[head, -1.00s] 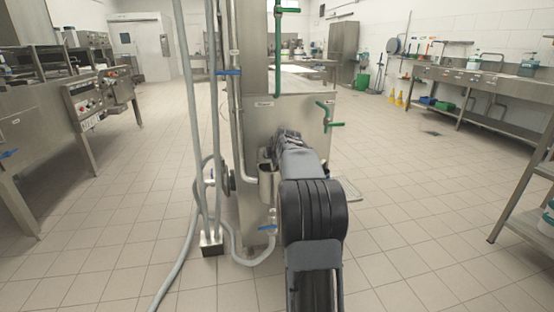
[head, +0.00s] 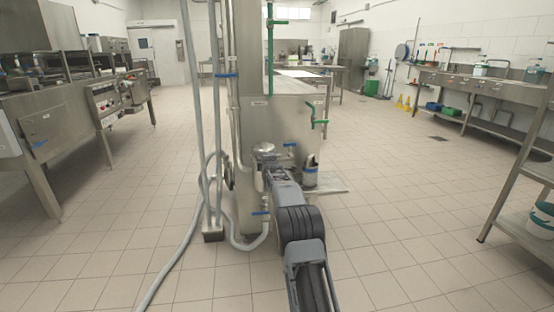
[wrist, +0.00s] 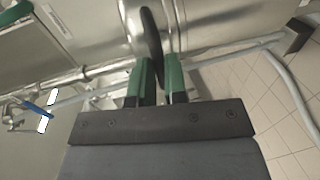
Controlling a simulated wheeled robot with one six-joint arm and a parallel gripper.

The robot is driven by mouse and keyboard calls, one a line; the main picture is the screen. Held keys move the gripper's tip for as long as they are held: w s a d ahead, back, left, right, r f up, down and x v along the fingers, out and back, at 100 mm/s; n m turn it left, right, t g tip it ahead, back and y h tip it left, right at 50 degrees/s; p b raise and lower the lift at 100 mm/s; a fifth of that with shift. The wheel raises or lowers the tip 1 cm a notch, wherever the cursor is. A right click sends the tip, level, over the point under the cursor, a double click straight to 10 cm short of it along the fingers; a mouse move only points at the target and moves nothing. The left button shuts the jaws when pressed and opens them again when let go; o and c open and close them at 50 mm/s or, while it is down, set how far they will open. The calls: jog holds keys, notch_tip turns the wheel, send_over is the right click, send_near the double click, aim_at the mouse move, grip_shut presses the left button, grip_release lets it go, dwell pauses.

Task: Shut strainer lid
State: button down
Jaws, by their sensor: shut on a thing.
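A domed round metal lid (head: 265,149) shows at the front of the steel machine in the head view, just beyond my gripper (head: 271,170). In the wrist view the green fingers of my gripper (wrist: 160,72) are closed on a dark, narrow handle (wrist: 151,36) in front of shiny rounded metal. My arm and gripper hide most of what lies under the lid, so I cannot tell whether it sits flush on the strainer body.
The steel machine (head: 270,117) has green-handled pipework (head: 318,123). A metal cylinder (head: 310,174) stands right of the lid. Upright pipes and a grey hose (head: 185,255) are on the left. Tiled floor is open to both sides; a steel shelf (head: 520,205) stands at right.

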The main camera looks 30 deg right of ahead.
jog(key=shift+s+d+f+g, duration=0.15)
jog(key=shift+f+g, duration=0.15)
jog(key=shift+f, duration=1.05)
jog(key=c, duration=1.4)
grip_release()
jog(key=shift+c, duration=0.2)
jog(key=shift+s+a, duration=0.1)
jog(key=shift+a, duration=0.1)
jog(key=r+p+v, duration=0.1)
jog(key=p+v, duration=0.1)
jog(key=v, duration=1.2)
jog(key=shift+d+r, duration=0.1)
